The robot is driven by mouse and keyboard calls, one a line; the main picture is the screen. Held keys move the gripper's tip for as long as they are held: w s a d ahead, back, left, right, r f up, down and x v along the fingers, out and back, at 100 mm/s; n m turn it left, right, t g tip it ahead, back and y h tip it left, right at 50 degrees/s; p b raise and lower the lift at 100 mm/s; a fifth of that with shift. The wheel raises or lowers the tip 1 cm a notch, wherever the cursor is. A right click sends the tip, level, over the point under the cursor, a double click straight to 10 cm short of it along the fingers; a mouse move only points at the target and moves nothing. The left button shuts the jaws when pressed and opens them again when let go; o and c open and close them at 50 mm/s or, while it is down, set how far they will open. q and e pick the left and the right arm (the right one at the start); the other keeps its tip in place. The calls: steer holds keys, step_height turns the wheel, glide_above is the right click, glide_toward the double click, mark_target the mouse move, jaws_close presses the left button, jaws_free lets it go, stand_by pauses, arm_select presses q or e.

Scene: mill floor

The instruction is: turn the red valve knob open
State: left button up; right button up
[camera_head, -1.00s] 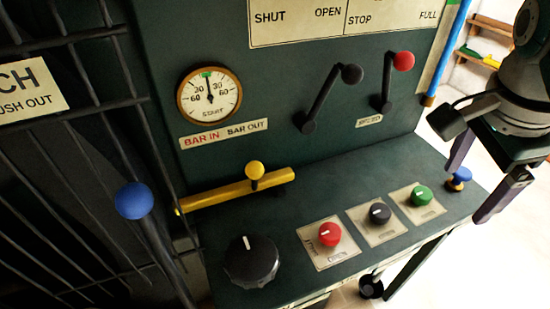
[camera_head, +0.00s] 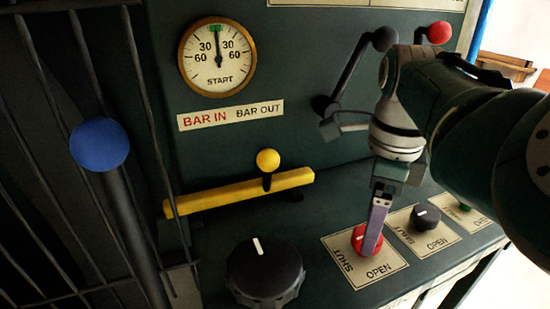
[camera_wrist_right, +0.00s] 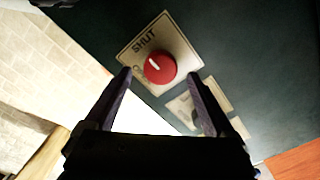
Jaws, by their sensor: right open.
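The red valve knob (camera_head: 359,239) sits on a cream plate (camera_head: 396,263) marked SHUT and OPEN on the dark green console. In the right wrist view the red knob (camera_wrist_right: 160,70) has a white mark slanting towards the word SHUT. My right gripper (camera_head: 371,248) points down over the knob, one finger covering part of it. In the wrist view the open right gripper (camera_wrist_right: 159,77) has a fingertip on either side of the knob, with gaps visible. I cannot tell whether the tips reach down around it. My left gripper is not in view.
A black knob (camera_head: 426,217) on its own plate stands right of the red one; a green knob (camera_head: 464,208) is partly hidden beyond. A large black dial (camera_head: 265,272), yellow bar (camera_head: 240,191), two levers and a blue-balled lever (camera_head: 100,145) stand nearby.

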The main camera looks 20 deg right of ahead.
mark_target(358, 234)
steer(key=shift+f+b, duration=0.3)
steer(key=shift+f, duration=1.1)
steer(key=c, duration=1.4)
